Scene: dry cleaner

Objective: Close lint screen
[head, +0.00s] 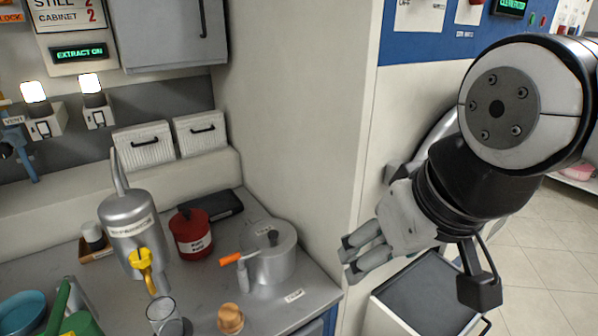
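My gripper (350,258) is in the middle right of the head view, pointing left and down beside the corner of a pale cabinet. Its fingers are seen close together and at an angle, so I cannot tell whether they are open or shut. No object shows between them. Below it a pulled-out, drawer-like unit with a dark flat top and a pale rim (372,308) sticks out low down; it may be the lint screen, but no label shows. A round metal door rim (440,128) is partly hidden behind my arm.
A metal counter (262,318) on the left holds a silver can (135,235), a red canister (192,235), a lidded metal pot (268,255) and a cork-coloured stopper (230,318). A pale cabinet side (300,120) stands beside my gripper. Tiled floor (540,260) is clear at right.

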